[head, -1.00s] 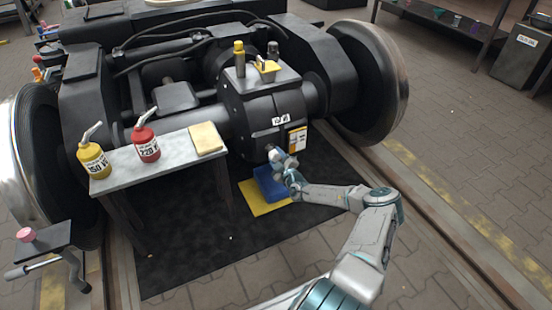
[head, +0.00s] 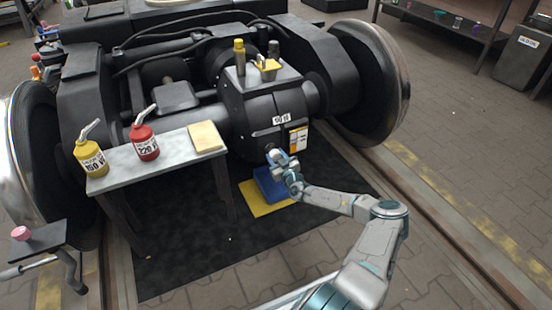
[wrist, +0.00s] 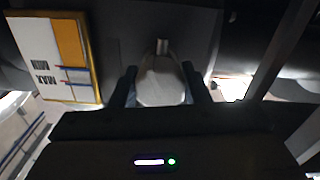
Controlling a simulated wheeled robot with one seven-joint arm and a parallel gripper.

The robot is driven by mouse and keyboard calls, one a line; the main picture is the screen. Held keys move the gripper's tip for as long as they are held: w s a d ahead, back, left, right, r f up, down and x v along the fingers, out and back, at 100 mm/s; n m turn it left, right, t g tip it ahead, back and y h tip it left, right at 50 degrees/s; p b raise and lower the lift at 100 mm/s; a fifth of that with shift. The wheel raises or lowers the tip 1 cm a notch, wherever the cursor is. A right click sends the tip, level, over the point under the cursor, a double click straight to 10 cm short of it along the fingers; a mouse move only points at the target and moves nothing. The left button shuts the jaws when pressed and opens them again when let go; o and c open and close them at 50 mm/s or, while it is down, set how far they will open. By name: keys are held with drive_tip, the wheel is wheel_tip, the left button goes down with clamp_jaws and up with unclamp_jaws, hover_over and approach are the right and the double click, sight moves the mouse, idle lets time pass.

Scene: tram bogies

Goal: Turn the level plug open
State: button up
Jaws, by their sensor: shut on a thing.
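The gearbox housing (head: 262,122) is a black block on the axle with a number label and a yellow-and-white notice on its front. My gripper (head: 276,157) is at the lower front of this housing. In the wrist view my gripper (wrist: 160,90) has its dark fingers on both sides of a grey rounded piece with a small square stub, which appears to be the level plug (wrist: 160,78). The fingers are shut on it, close to the dark housing face. How far the plug is turned cannot be told. In the head view the gripper hides the plug.
A blue tray (head: 272,186) on a yellow mat (head: 259,207) lies below my gripper. A small table (head: 150,170) at left holds a yellow oil can (head: 91,157), a red oil can (head: 145,141) and a folded cloth (head: 206,137). Wheels flank the housing.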

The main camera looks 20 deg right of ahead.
idle(0.5)
drive_tip(key=o, duration=1)
drive_tip(key=s+p, duration=0.2)
drive_tip(key=s, duration=0.5)
drive_tip(key=s+p, duration=0.3)
drive_tip(key=s, duration=0.4)
drive_tip(key=shift+d, duration=0.2)
drive_tip(key=shift+w, duration=0.1)
